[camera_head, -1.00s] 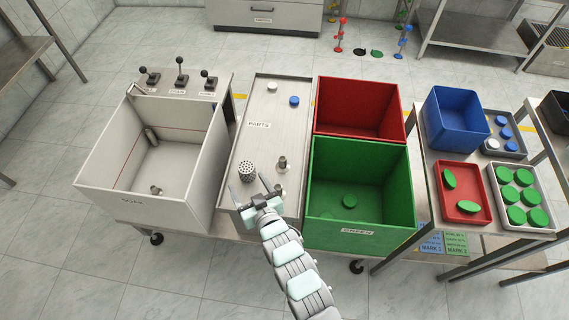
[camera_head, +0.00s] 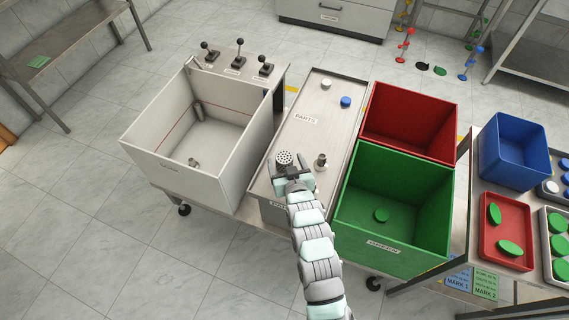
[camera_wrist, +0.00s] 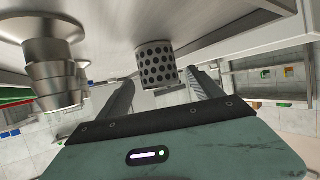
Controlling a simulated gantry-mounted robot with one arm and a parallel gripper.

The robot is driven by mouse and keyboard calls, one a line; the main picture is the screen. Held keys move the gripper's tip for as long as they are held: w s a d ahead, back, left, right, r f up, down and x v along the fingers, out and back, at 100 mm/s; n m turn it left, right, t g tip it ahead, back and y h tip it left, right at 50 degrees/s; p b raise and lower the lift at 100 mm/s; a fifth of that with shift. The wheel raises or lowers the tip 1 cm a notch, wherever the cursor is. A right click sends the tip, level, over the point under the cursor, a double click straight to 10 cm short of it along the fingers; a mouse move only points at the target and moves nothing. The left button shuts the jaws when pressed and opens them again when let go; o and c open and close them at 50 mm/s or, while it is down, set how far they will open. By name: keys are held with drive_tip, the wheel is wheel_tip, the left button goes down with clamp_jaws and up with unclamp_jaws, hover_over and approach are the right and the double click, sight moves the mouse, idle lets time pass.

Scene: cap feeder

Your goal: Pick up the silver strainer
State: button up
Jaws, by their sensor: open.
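The silver strainer (camera_head: 285,158) is a small perforated cylinder standing on the PARTS tray (camera_head: 330,110), near the tray's front end. In the wrist view the strainer (camera_wrist: 157,64) shows dark round holes and lies between and beyond the finger tips. My gripper (camera_head: 291,175) is right at the strainer in the head view, with its fingers partly hidden by the wrist. In the wrist view my gripper (camera_wrist: 160,88) is open, with one finger on each side of the strainer. I cannot tell whether either finger touches it.
A stepped metal fitting (camera_head: 320,162) stands close to the right of the strainer; it looms large in the wrist view (camera_wrist: 50,75). A grey bin (camera_head: 230,160) is left of the tray. A red bin (camera_head: 410,120) and a green bin (camera_head: 400,190) are on the right.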

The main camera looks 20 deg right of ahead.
drive_tip(key=shift+x, duration=1.25)
drive_tip(key=shift+r, duration=0.1)
drive_tip(key=c, duration=1.6)
drive_tip(key=shift+r, duration=0.15)
